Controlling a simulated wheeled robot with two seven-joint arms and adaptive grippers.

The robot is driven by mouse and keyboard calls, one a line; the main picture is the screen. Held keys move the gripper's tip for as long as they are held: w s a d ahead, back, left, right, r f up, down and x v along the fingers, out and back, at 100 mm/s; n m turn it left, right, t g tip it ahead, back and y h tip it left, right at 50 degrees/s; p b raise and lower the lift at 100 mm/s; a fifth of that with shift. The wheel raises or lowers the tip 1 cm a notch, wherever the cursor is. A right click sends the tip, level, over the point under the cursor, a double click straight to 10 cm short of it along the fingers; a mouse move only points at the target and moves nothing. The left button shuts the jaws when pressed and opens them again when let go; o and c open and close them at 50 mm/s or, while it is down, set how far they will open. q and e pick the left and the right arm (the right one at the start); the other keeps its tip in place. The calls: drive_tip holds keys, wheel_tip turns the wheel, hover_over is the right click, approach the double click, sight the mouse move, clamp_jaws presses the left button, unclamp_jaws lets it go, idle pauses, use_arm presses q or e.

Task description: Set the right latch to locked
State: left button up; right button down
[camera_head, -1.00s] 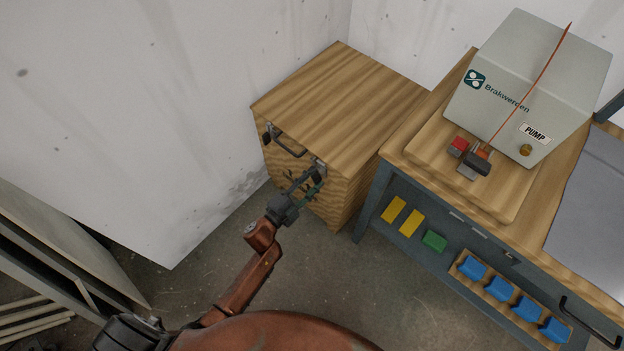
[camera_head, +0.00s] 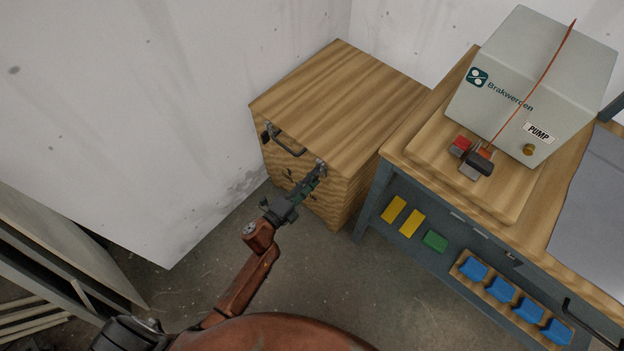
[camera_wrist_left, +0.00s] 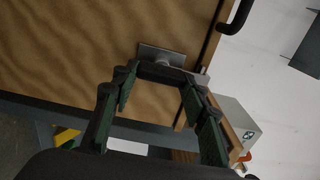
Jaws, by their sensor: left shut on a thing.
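The wooden box (camera_head: 335,100) has a right latch (camera_head: 321,165) near the right end of its front, just below the top edge. A left latch (camera_head: 266,136) shows at the other end. My left gripper (camera_head: 314,178) is at the right latch, with its fingers shut on it. In the left wrist view, the latch's metal plate (camera_wrist_left: 160,54) lies flat on the wood, and its dark bar (camera_wrist_left: 160,71) sits between the tips of my left gripper (camera_wrist_left: 158,82). The fingers partly hide the latch in the head view. My right gripper is not in view.
A dark handle (camera_head: 289,146) sits on the box front between the latches. A workbench (camera_head: 515,190) with a grey pump box (camera_head: 530,85) stands at the right. The wall is close behind the box. Bare floor lies in front.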

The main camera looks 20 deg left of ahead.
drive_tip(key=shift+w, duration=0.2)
use_arm(q)
drive_tip(key=o, duration=1.2)
drive_tip(key=shift+c, duration=0.2)
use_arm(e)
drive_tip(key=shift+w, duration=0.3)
use_arm(q)
drive_tip(key=v, duration=1.2)
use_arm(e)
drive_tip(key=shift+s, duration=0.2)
use_arm(q)
drive_tip(key=shift+a, duration=0.1)
